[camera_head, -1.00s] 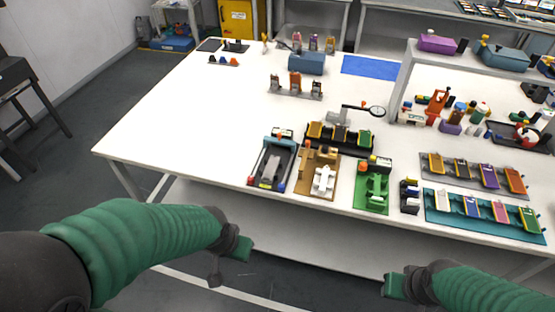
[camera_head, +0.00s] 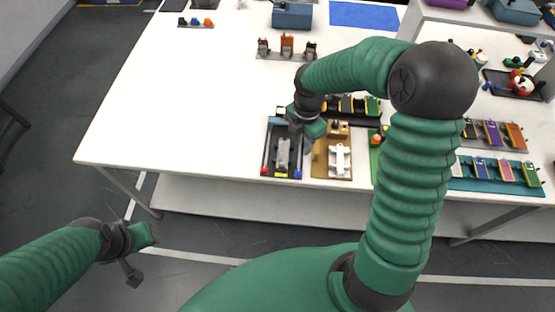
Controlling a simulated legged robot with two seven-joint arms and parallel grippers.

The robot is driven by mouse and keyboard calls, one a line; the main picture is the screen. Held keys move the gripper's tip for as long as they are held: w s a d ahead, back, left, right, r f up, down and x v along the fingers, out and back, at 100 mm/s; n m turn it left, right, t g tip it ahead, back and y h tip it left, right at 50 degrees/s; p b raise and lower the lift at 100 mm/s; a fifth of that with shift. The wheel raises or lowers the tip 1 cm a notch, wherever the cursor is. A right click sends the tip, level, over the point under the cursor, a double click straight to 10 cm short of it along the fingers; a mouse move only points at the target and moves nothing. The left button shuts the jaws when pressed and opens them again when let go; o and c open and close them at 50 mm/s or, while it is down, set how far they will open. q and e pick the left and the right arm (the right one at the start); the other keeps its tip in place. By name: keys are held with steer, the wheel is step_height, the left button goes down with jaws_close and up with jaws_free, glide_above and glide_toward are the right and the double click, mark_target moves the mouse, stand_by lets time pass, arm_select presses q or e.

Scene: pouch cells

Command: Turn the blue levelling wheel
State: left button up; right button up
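A dark fixture (camera_head: 271,152) with a pale block on it sits near the table's front edge. Small coloured parts line its front edge: a red one (camera_head: 264,171) at the left, a yellow one (camera_head: 281,174) in the middle, and a blue one (camera_head: 298,174) at the right, which looks like the blue levelling wheel. My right gripper (camera_head: 306,124) is over the back right part of the fixture, behind the blue wheel and apart from it. Its finger gap is too small to judge. My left gripper (camera_head: 143,238) is in front of the table, away from everything; its opening is unclear.
A tan fixture (camera_head: 318,172) with a white part stands right of the dark one. A green fixture (camera_head: 375,150) is mostly hidden by my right arm. A teal rack (camera_head: 470,185) lies further right.

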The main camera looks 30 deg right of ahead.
mark_target(298, 172)
steer(key=f, duration=1)
steer(key=f+b, duration=0.1)
steer(key=f, duration=0.4)
steer(key=shift+s+a, duration=0.3)
steer(key=shift+a, duration=0.1)
steer(key=shift+d+f, duration=0.15)
steer(key=shift+f, duration=0.15)
steer(key=shift+d+f, duration=0.2)
steer(key=shift+d, duration=0.15)
steer(key=shift+a+r, duration=0.1)
steer(key=shift+a, duration=0.15)
jaws_close()
